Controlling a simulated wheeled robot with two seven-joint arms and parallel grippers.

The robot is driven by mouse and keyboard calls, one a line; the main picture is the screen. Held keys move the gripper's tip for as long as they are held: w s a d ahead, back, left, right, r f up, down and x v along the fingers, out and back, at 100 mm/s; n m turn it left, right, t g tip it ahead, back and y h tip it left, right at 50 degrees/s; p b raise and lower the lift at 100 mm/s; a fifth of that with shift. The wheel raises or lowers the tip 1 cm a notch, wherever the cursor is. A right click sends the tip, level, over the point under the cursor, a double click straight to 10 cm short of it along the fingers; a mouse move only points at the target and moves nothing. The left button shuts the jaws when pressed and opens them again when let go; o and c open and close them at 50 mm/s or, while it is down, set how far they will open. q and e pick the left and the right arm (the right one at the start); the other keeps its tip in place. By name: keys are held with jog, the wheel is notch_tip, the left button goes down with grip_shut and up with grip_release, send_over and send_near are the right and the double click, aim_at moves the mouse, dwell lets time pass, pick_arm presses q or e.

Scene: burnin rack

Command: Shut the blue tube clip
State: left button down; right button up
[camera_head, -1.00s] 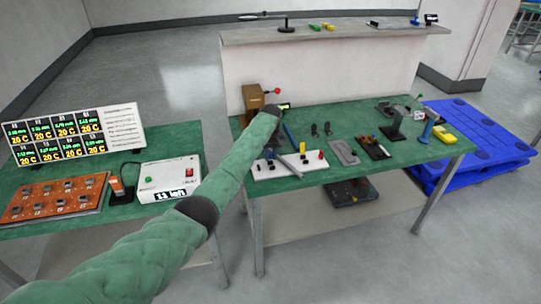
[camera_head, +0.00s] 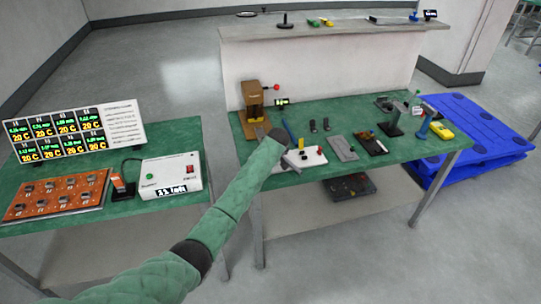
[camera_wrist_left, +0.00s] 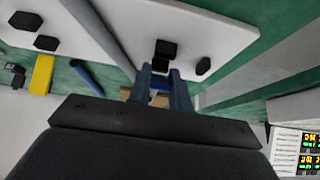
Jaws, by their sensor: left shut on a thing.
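In the left wrist view my left gripper (camera_wrist_left: 162,78) has its two grey-blue fingers closed around a small blue piece, which appears to be the blue tube clip (camera_wrist_left: 160,84). A black block (camera_wrist_left: 164,52) stands just beyond the fingertips on the white board (camera_wrist_left: 205,32). A grey-blue tube (camera_wrist_left: 98,28) runs diagonally beside the gripper. Whether the clip is fully shut cannot be seen. In the head view the white board (camera_head: 305,160) is partly covered by my left arm, and the gripper and clip are hidden. My right gripper is not in view.
A brown press with a red knob (camera_head: 253,96) stands behind the board. A grey plate (camera_head: 342,148) and several tools lie to the right on the green table (camera_head: 350,113). A white control box (camera_head: 170,174) is on the left table.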

pick_arm(q)
jog(key=shift+s+f+t, duration=0.1)
jog(key=shift+t, duration=0.3)
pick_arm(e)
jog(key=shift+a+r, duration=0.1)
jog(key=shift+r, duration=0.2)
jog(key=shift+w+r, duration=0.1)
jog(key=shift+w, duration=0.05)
pick_arm(q)
jog(key=c, duration=1.3)
grip_release()
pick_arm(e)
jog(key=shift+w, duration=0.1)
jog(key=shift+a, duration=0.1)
